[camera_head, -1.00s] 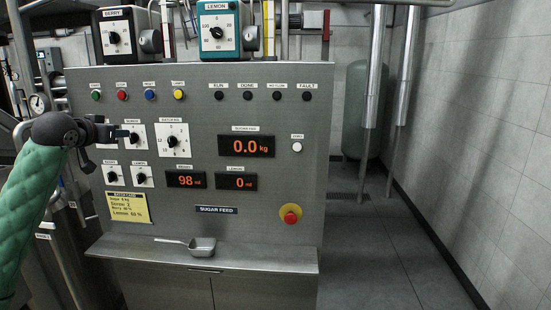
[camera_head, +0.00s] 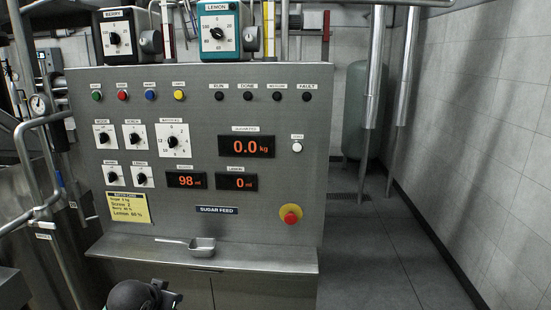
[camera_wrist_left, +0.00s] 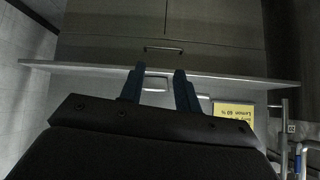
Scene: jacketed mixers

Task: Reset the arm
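My left gripper (camera_head: 168,299) shows at the bottom edge of the head view, low in front of the control panel's cabinet, with most of its arm out of frame. In the left wrist view its two dark fingers (camera_wrist_left: 159,70) stand apart with nothing held between them. Beyond them are the cabinet front and the shelf edge. My right gripper is in neither view.
The grey control panel (camera_head: 240,110) carries knobs, buttons, displays and a red stop button (camera_head: 290,214). A metal scoop (camera_head: 202,246) lies on its shelf (camera_head: 260,262). Pipes (camera_head: 45,170) stand at the left. The floor (camera_head: 390,260) at the right is clear.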

